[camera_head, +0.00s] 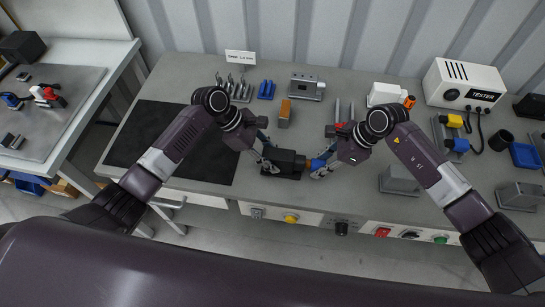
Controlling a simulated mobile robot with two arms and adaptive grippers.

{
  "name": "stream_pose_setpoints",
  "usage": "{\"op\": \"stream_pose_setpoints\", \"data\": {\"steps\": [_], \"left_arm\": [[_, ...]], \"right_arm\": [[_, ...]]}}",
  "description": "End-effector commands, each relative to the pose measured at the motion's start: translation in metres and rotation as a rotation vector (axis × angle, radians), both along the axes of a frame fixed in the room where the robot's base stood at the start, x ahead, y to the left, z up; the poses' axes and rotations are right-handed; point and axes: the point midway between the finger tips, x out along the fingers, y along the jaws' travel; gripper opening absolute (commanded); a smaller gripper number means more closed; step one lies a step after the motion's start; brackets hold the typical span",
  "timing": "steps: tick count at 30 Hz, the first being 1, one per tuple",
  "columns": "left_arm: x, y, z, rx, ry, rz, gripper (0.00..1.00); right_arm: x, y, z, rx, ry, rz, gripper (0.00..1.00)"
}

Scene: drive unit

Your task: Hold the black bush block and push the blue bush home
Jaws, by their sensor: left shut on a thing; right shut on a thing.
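The black bush block (287,162) stands near the front edge of the workbench, right of the black mat. My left gripper (271,165) is shut on the left end of the block. The blue bush (317,164) is at the right side of the block, in line with it. My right gripper (322,169) is shut on the blue bush. How deep the bush sits in the block is too small to tell, and the fingers hide part of both.
A black mat (150,140) covers the bench's left part. An orange-brown block (285,113), a grey tool rack (234,90) and a grey device (306,87) stand behind. The white tester (463,84) is at back right. A grey block (399,181) stands right of my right gripper.

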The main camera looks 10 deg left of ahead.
Motion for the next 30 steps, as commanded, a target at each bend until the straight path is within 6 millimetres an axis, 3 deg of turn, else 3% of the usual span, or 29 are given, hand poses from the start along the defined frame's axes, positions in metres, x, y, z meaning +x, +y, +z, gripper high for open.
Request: {"op": "stream_pose_setpoints", "data": {"steps": [30], "left_arm": [[-0.001,0.000,-0.001,0.001,0.002,0.000,0.04]], "right_arm": [[0.000,0.010,0.001,0.002,0.000,0.000,0.00]]}}
